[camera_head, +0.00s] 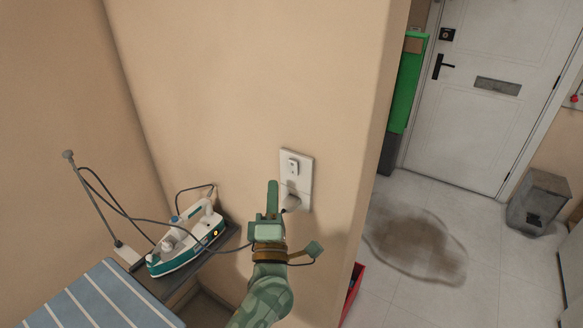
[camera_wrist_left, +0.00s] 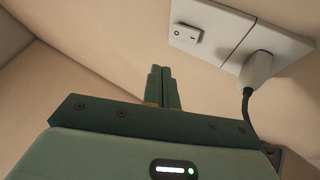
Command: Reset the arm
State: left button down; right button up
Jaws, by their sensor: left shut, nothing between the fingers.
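My left gripper (camera_head: 272,198) is raised in front of the wall, just beside the wall socket plate (camera_head: 296,172). Its green fingers are shut together with nothing between them; they also show in the left wrist view (camera_wrist_left: 162,86). The plate has a rocker switch (camera_wrist_left: 186,34) and a plug (camera_wrist_left: 257,70) with a dark cord. The plug sits in the socket. The fingertips appear apart from the switch in the left wrist view. My right gripper is in neither view.
An iron (camera_head: 184,243) with its cord rests on a dark stand by a striped ironing board (camera_head: 88,300). The wall's corner edge runs right of the socket. Beyond it are a white door (camera_head: 488,90), a stain (camera_head: 415,243) on the tiles, a grey bin (camera_head: 540,200) and a red box (camera_head: 352,290).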

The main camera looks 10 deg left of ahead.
pick_arm(q)
jog(key=shift+s+a, duration=0.15)
jog(key=shift+s, duration=0.3)
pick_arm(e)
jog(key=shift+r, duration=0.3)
